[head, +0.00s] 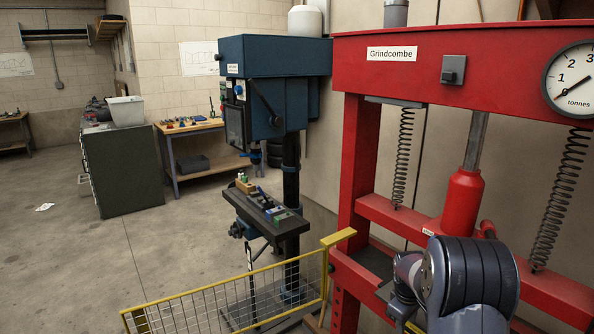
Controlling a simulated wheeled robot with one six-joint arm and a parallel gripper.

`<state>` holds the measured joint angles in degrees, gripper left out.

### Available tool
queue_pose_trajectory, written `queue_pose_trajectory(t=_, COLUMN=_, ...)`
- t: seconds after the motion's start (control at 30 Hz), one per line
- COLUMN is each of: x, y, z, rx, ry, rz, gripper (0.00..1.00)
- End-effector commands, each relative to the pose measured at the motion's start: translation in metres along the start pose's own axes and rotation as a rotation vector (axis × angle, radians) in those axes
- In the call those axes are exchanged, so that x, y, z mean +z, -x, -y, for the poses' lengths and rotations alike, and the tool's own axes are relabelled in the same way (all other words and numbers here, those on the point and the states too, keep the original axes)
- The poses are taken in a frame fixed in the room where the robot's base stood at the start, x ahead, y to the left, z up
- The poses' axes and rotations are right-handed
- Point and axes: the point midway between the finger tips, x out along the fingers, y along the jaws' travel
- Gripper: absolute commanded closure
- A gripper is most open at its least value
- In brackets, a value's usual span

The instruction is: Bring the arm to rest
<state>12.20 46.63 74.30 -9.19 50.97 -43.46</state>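My arm (468,278) shows at the lower right, in front of the red press. Its dark grey rounded link fills the corner, and a smaller lighter joint (406,272) sits at its left. The fingers of my gripper do not show; the arm runs off the bottom edge there. No held object is visible.
A red press (352,170) marked Grindcombe stands close on the right. A blue drill press (275,85) has small blocks on its table (268,212). A yellow mesh barrier (240,292) crosses the front. A green cabinet (125,170) and workbench (195,127) stand behind. Floor at left is mostly clear.

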Motion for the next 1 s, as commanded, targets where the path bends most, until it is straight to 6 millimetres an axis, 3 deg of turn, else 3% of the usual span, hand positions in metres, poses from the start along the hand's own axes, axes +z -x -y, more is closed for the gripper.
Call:
queue_pose_trajectory(t=0.5, x=0.001, y=-0.001, z=-0.002, rx=-0.005, ry=-0.001, rz=0.003, gripper=0.68)
queue_pose_trajectory(t=1.0, x=0.0, y=0.094, z=-0.003, rx=-0.001, ry=-0.001, rz=-0.001, gripper=0.68)
